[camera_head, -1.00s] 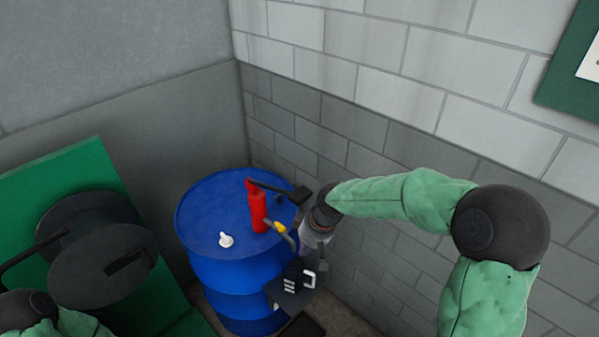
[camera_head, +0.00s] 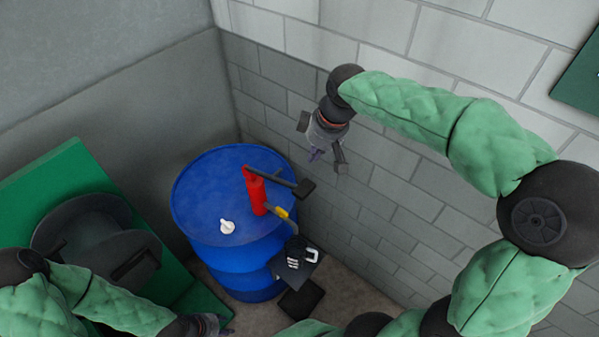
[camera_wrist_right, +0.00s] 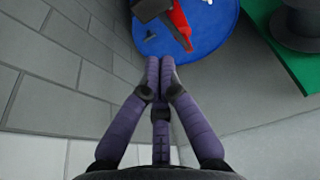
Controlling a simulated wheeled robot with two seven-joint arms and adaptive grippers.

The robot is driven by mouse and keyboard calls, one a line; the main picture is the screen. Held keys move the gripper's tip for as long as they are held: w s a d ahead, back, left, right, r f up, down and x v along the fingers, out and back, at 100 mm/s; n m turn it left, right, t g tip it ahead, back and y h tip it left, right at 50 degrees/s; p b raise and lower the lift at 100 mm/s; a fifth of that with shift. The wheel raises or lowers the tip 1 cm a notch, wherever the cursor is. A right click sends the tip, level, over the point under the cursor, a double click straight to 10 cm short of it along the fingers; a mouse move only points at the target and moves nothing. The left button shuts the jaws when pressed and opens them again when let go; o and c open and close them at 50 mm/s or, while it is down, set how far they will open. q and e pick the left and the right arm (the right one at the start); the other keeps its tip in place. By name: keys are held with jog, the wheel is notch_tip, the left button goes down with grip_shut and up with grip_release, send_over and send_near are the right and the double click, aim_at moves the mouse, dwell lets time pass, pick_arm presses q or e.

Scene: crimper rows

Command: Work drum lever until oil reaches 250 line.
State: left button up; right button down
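A red pump (camera_head: 256,194) stands on the blue drum (camera_head: 202,184). Its black lever (camera_head: 275,180) slants slightly down to the right, ending in a block-shaped grip (camera_head: 304,189). A yellow-tipped spout (camera_head: 280,212) points down toward a dark jug (camera_head: 296,250) with white marks and a pale handle. The oil level cannot be made out. My right gripper (camera_head: 317,155) is above the lever grip, apart from it. In the right wrist view its fingertips (camera_wrist_right: 160,64) meet with nothing between them. My left gripper (camera_head: 210,325) is at the bottom edge, its fingers unclear.
The jug is on a dark stand (camera_head: 312,268) beside the drum. A white cap (camera_head: 227,227) sits on the drum top. A block wall (camera_head: 400,210) runs close behind on the right. A green unit with dark round parts (camera_head: 95,240) stands at the left.

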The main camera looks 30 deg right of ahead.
aim_at(302, 187)
jog(key=x, duration=0.4)
jog(key=p+x, duration=0.1)
jog(key=x, duration=0.7)
jog(key=shift+s+f, duration=0.3)
jog(key=shift+f, duration=0.8)
pick_arm(q)
jog(key=shift+r, duration=0.7)
